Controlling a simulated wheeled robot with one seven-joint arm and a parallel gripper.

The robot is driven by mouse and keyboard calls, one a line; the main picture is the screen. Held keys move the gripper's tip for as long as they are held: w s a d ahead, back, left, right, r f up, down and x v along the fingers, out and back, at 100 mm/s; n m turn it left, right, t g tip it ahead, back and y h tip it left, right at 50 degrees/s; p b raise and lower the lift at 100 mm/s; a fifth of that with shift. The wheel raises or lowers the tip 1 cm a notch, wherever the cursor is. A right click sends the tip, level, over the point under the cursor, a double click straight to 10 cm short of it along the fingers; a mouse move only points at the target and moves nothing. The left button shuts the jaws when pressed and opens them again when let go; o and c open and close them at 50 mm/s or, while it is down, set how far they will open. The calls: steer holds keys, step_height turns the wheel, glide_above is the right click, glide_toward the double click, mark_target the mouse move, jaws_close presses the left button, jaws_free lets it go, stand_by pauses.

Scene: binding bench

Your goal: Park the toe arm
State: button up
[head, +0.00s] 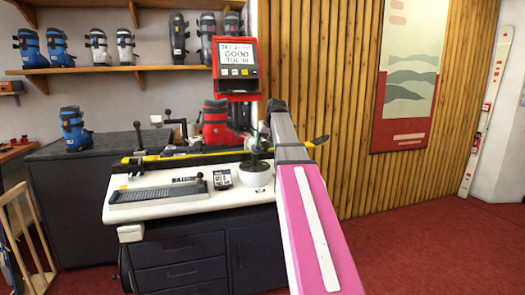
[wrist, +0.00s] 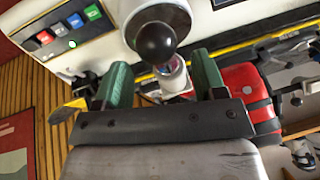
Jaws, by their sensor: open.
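In the wrist view a round black knob (wrist: 156,42) on a pale post, likely the toe arm's handle, shows just beyond and between my green fingertips. My gripper (wrist: 160,64) is open with nothing between its pads; I cannot tell whether either finger touches the post. In the head view my arm reaches over the white-topped bench (head: 130,212) and hides most of the gripper and knob. A red boot (head: 215,122) stands at the back of the bench, and it also shows right of my gripper in the wrist view (wrist: 245,92).
A yellow-edged ski (head: 185,155) lies along the bench. A red-framed screen (head: 236,58) stands above it. A white bowl (head: 256,178) and a grey tray (head: 150,194) sit on the top. Coloured buttons (wrist: 75,20) show in the wrist view. Red carpet (head: 430,245) is clear at right.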

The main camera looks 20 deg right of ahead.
steer(key=shift+x, duration=2.05)
jaws_close()
steer(key=w+a+m+h, duration=0.4)
steer(key=a+m, duration=0.5)
steer(key=a, duration=0.1)
steer(key=w+a+m+g+h, duration=0.2)
steer(key=w+a+m, duration=0.2)
steer(key=w+m, duration=0.5)
steer(key=shift+w+a+g+h, duration=0.3)
steer(key=shift+w+a, duration=0.05)
steer(key=shift+w, duration=0.1)
